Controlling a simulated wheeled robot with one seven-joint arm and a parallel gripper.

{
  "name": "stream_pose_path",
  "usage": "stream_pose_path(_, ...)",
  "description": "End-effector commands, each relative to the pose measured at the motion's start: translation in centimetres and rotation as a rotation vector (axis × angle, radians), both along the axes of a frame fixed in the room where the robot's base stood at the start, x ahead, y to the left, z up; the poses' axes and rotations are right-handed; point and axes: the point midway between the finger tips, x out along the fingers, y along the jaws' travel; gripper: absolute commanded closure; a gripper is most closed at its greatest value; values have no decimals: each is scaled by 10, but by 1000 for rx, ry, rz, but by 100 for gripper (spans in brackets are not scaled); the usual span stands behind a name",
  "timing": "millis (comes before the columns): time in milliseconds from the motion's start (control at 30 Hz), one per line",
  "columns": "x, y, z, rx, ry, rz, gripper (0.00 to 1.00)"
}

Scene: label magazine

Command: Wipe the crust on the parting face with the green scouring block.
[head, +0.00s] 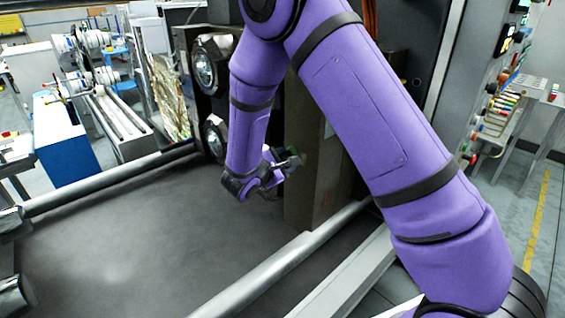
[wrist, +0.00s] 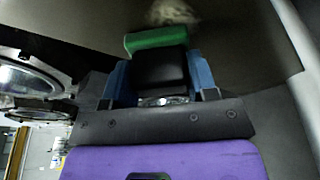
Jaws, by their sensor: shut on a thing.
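My gripper (wrist: 160,72) is shut on the green scouring block, with its blue fingers on either side of a black part behind the green pad. The green scouring block (wrist: 157,38) points away from my wrist toward the parting face (wrist: 235,60), a dark flat surface. The pale, rough crust (wrist: 172,12) lies just past the block at the top edge of the wrist view. I cannot tell whether the block touches the face. In the head view my gripper (head: 287,164) is beside the dark parting face (head: 308,200), and the crust is not visible there.
Steel tie bars (head: 285,262) run along both sides of the dark bed (head: 170,245). Round metal fittings (head: 215,138) stand left of my forearm and also show in the wrist view (wrist: 30,80). The space left of my gripper is open.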

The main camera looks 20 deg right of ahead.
Motion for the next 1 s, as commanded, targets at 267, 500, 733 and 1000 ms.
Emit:
stream_pose_path(267,-3,-3,0,-1,1,0,77)
stream_pose_path(500,-20,-9,0,-2,1,0,77)
stream_pose_path(733,-35,-15,0,-1,1,-1,77)
stream_pose_path(1000,-35,-18,0,-1,-1,0,77)
